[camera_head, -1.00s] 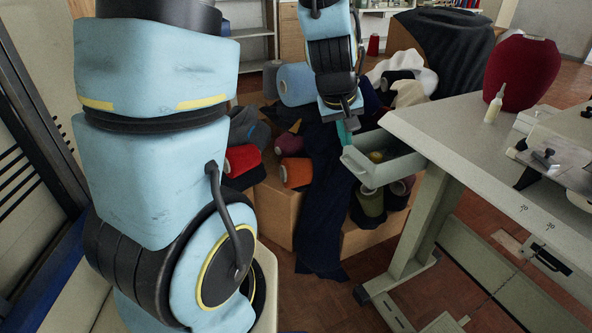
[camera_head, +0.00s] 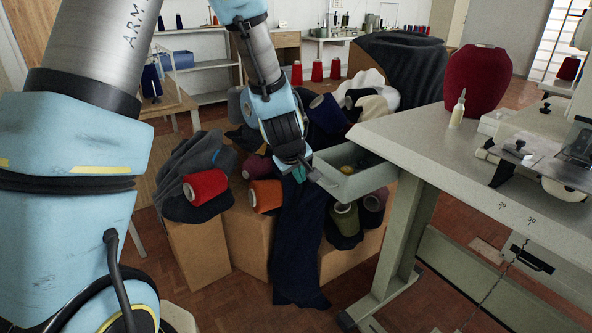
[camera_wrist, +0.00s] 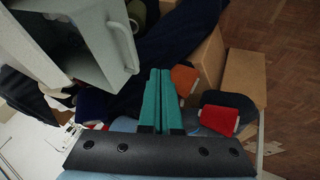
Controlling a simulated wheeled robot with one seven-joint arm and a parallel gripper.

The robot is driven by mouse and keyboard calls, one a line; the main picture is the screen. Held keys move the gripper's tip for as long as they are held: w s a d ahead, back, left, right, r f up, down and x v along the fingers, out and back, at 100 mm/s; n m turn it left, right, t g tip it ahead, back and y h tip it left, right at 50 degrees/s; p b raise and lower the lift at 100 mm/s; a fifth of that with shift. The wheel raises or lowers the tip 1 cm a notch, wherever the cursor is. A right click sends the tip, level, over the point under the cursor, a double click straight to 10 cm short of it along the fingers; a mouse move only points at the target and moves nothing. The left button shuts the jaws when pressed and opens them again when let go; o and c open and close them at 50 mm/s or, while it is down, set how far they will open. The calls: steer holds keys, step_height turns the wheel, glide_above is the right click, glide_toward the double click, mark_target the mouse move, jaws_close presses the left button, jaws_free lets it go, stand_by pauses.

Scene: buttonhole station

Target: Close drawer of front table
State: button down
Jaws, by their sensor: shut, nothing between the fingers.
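The front table (camera_head: 470,165) stands at the right in the head view, with a pale grey-green drawer (camera_head: 357,182) pulled out from under its left end. Several small things lie in the drawer. In the wrist view the drawer (camera_wrist: 108,45) fills the upper left, with its handle bracket sticking out. My gripper (camera_head: 300,172) is just left of the drawer's front in the head view. In the wrist view its teal fingers (camera_wrist: 160,75) are together and empty, beside the drawer. I cannot tell whether they touch it.
Cardboard boxes (camera_head: 203,250) with dark cloth and thread cones, such as a red cone (camera_head: 205,187), stand left of and below the drawer. A small bottle (camera_head: 457,110) and a dark red rounded form (camera_head: 478,85) stand on the table.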

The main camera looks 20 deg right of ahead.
steer(key=shift+w+d+f+p, duration=0.15)
steer(key=shift+w+d+f, duration=0.2)
steer(key=shift+d, duration=0.4)
steer(key=shift+w+d+f+p, duration=0.2)
steer(key=shift+d+f, duration=0.2)
steer(key=shift+d, duration=0.4)
steer(key=shift+w+d+f+p, duration=0.15)
steer(key=shift+w+d+f, duration=0.2)
steer(key=shift+d, duration=0.4)
steer(key=shift+s, duration=0.1)
steer(key=shift+d, duration=0.1)
